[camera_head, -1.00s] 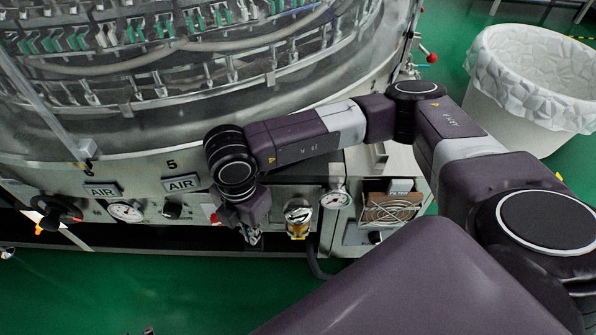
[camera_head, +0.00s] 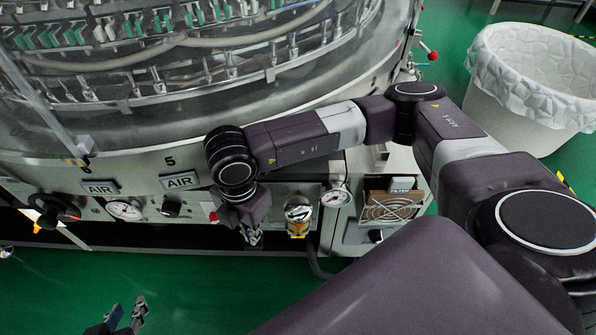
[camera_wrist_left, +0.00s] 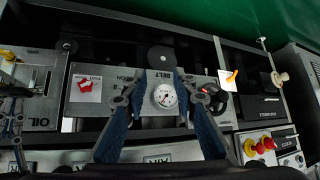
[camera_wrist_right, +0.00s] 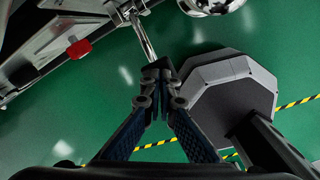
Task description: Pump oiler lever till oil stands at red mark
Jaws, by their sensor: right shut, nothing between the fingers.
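The oiler (camera_head: 298,217), a small clear cup with amber oil low in it, is mounted on the machine's front panel in the head view. Its red mark is too small to make out. A chrome rod (camera_wrist_right: 144,40), likely the lever, shows in the right wrist view just beyond my right gripper (camera_wrist_right: 157,72). This gripper is shut and empty, its tips close by the rod; I cannot tell if they touch. In the head view it (camera_head: 252,238) is left of the oiler. My left gripper (camera_head: 127,310) is open and empty over the floor, and its fingers (camera_wrist_left: 165,85) are spread.
Gauges stand on both sides of the oiler, one (camera_head: 335,198) close to its right and one (camera_head: 124,210) far left. A red knob (camera_wrist_right: 78,48) is on the panel. A lined white bin (camera_head: 535,80) stands right. Green floor (camera_head: 200,290) in front is clear.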

